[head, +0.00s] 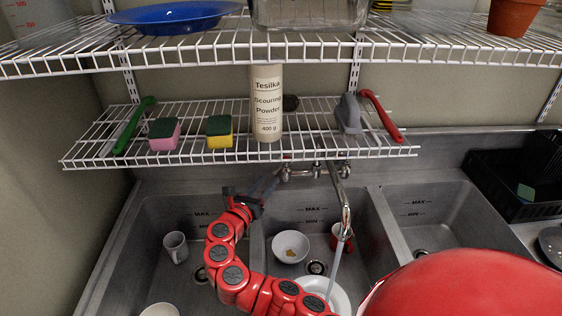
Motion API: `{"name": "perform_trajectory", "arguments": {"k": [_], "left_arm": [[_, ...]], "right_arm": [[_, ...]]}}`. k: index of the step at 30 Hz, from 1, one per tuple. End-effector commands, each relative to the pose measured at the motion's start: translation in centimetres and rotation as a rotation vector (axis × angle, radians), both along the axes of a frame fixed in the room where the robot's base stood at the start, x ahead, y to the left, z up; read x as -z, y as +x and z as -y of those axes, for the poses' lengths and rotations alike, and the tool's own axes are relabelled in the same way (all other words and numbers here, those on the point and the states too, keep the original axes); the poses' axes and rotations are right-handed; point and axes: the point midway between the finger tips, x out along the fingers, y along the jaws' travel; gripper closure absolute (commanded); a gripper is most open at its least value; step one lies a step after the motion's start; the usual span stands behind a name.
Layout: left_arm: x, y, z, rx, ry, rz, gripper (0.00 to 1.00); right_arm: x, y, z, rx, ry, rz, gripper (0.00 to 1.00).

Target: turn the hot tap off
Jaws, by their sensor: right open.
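The chrome tap (341,185) is mounted on the wall behind the sink, under the lower wire shelf. A stream of water (335,262) runs from its spout into the middle basin. The tap's left handle (285,174) shows at the left end of the tap body, partly covered by the shelf edge; which way it is turned is too small to tell. My right gripper (268,184) is open, just left of and a little below this handle. I cannot tell whether it touches it. My left gripper is not in view.
The wire shelf (330,154) hangs low over the tap, holding scouring powder (267,105), sponges (164,134) and brushes (382,116). A grey mug (175,247) stands in the left basin.

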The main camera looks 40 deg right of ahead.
Motion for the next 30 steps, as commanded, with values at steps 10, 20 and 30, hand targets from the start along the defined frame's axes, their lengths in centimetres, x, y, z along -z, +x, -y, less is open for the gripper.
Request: {"name": "perform_trajectory", "arguments": {"k": [10, 20, 30], "left_arm": [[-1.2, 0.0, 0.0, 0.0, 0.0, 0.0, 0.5], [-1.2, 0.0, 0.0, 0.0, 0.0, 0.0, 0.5], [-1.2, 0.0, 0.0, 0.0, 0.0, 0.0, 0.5]], "right_arm": [[-0.1, 3.2, 6.2, 0.004, 0.004, -0.001, 0.54], [0.1, 4.6, 8.7, 0.001, 0.002, -0.001, 0.54], [0.1, 4.8, 8.9, -0.001, 0.001, -0.001, 0.54]]}}
